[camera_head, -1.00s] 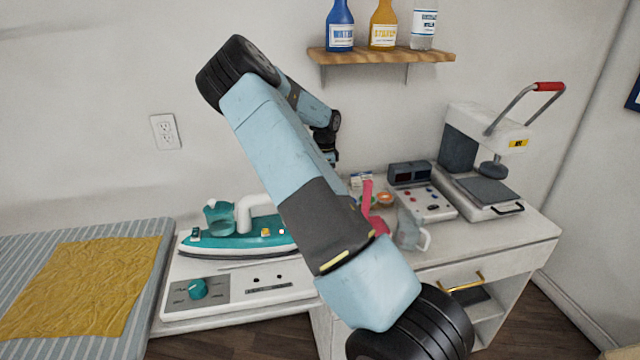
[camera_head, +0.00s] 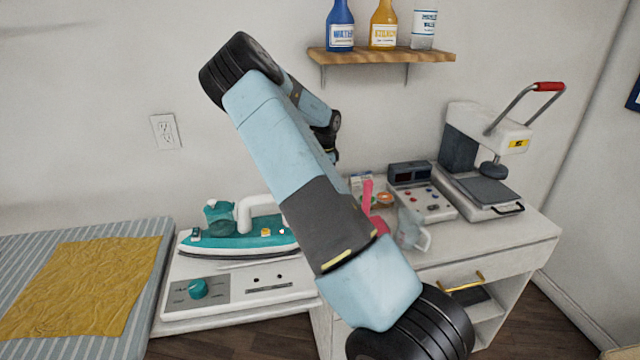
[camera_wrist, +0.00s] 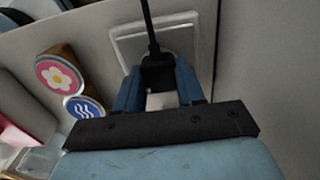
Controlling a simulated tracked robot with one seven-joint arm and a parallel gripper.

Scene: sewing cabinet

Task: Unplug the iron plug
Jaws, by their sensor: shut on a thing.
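The black iron plug (camera_wrist: 158,72), with its black cord (camera_wrist: 149,25) running upward, is between the two blue fingers of my gripper (camera_wrist: 159,88) in the wrist view. The fingers are shut on it. Behind it is a pale wall outlet plate (camera_wrist: 125,42). I cannot tell whether the prongs are in the socket, as the plug and fingers hide it. In the head view my arm hides the plug and most of my gripper. The teal iron (camera_head: 240,237) rests on its white station (camera_head: 240,290).
Round flower (camera_wrist: 60,75) and wave (camera_wrist: 85,107) labels are left of my gripper in the wrist view. A shelf (camera_head: 385,56) with bottles is above. A heat press (camera_head: 490,165) stands right.

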